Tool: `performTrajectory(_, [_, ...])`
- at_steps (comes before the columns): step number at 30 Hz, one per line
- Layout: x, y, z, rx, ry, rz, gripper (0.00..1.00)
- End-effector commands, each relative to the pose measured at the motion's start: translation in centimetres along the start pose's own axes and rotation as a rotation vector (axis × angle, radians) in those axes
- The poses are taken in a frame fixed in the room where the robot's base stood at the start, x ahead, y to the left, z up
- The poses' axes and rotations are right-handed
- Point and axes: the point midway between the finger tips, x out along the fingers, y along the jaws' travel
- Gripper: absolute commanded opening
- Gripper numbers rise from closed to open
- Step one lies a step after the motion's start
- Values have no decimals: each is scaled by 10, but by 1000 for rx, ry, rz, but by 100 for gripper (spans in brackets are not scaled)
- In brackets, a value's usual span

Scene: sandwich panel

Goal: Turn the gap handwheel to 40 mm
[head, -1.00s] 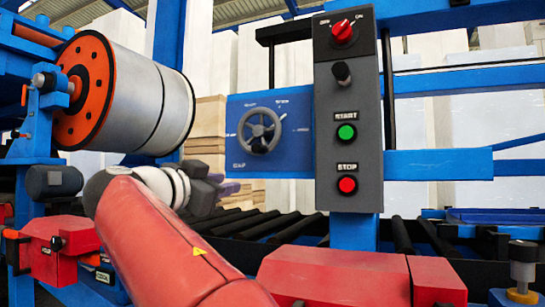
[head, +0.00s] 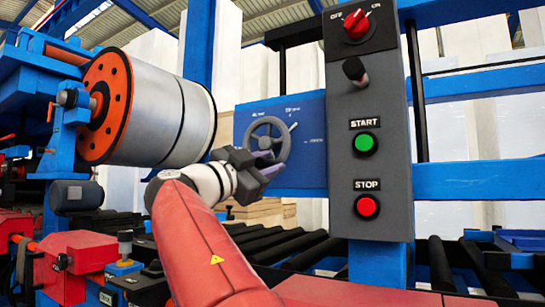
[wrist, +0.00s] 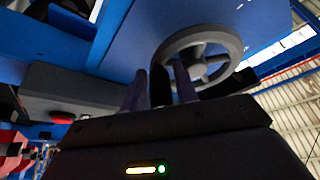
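The grey spoked gap handwheel (head: 262,127) is on a blue panel (head: 312,165); the lower part of its rim is hidden behind my gripper (head: 279,152). A light pointer (head: 294,126) shows at the wheel's upper right, but the scale marks are too small to read. In the wrist view, the handwheel (wrist: 212,48) is just beyond my two purple fingers (wrist: 160,80). The fingers are apart, with a dark, peg-like part (wrist: 160,88) showing between them. I cannot tell whether they touch it or the rim.
A grey control box (head: 368,120) stands close to the right of the wheel, with a rotary switch (head: 356,25), a green start button (head: 365,144) and a red stop button (head: 367,207). A large metal roller (head: 165,110) is at the left. Black conveyor rollers (head: 300,250) run below.

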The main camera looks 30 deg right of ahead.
Motion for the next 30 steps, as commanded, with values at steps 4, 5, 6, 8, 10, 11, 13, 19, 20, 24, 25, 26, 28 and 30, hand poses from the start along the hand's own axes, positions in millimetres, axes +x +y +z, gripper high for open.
performTrajectory(4, [13,0,-1,0,1,1,30])
performTrajectory(5, [14,0,-1,0,1,1,30])
performTrajectory(6, [15,0,0,0,1,1,30])
performTrajectory(8, [16,0,0,0,0,0,30])
performTrajectory(10, [15,0,0,1,0,0,30])
performTrajectory(11, [15,0,0,0,0,0,30])
performTrajectory(13, [15,0,0,0,0,0,30])
performTrajectory(19, [15,0,0,0,0,0,3])
performTrajectory(20, [15,0,0,0,-1,0,0])
performTrajectory(24, [15,0,0,-1,-1,-1,0])
performTrajectory(25, [15,0,0,-2,-1,-2,0])
performTrajectory(26, [15,0,1,-3,-1,-2,0])
performTrajectory(28, [15,1,1,-10,-1,-5,0])
performTrajectory(30, [15,1,1,-22,-1,-11,0])
